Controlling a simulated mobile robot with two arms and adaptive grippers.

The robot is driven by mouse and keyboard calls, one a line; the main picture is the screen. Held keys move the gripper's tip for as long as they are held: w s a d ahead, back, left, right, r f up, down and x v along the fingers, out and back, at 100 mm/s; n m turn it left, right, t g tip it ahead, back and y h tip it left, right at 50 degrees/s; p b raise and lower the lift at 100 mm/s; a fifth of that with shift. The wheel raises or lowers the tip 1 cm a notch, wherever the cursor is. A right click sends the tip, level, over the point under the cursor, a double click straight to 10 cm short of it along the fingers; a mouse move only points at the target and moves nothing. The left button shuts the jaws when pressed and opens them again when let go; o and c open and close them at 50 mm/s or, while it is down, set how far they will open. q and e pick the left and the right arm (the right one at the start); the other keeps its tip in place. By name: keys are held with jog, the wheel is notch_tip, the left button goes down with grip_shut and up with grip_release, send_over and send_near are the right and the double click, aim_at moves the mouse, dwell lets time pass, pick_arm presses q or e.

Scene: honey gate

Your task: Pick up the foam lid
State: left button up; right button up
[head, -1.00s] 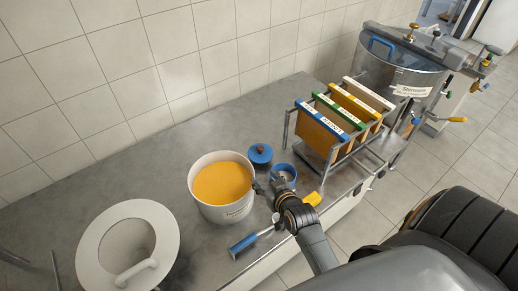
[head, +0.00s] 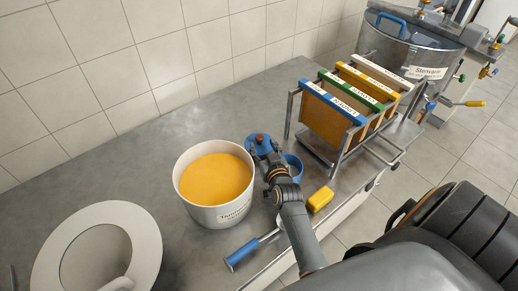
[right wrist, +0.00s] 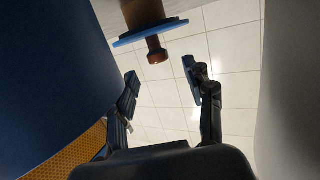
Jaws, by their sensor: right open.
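The lid I take for the foam lid (head: 251,146) is a blue disc with a brown knob, behind the bucket's right side on the worktop. In the right wrist view the blue disc (right wrist: 135,36) shows edge-on, its knob pointing towards my gripper, with a brown round body on its other side. My right gripper (head: 264,152) is at the lid in the head view and hides part of it. In the right wrist view the gripper (right wrist: 161,88) is open, its fingers apart and empty, with the knob just beyond the fingertips. My left gripper is not in view.
A white bucket of yellow honey (head: 218,213) stands left of my right arm. A blue cup (head: 294,170), yellow block (head: 320,199) and blue-handled tool (head: 243,253) lie close by. A frame rack (head: 345,110) stands behind right. A white ring-shaped lid (head: 140,225) is at left.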

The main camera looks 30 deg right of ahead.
aim_at(260, 138)
jog(key=shift+w+d+f, duration=0.15)
jog(key=shift+w+d, duration=0.05)
jog(key=shift+w, duration=0.35)
jog(key=b+x, duration=0.4)
jog(key=shift+d+f, duration=0.1)
jog(key=shift+d, duration=0.05)
jog(key=shift+w+d+b, duration=0.1)
jog(key=shift+w+b, duration=0.25)
jog(key=shift+w, duration=0.15)
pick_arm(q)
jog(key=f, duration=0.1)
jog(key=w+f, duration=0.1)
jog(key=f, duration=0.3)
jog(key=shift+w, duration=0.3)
pick_arm(e)
jog(key=shift+c, duration=0.6)
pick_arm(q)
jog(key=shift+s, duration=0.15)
pick_arm(e)
grip_shut()
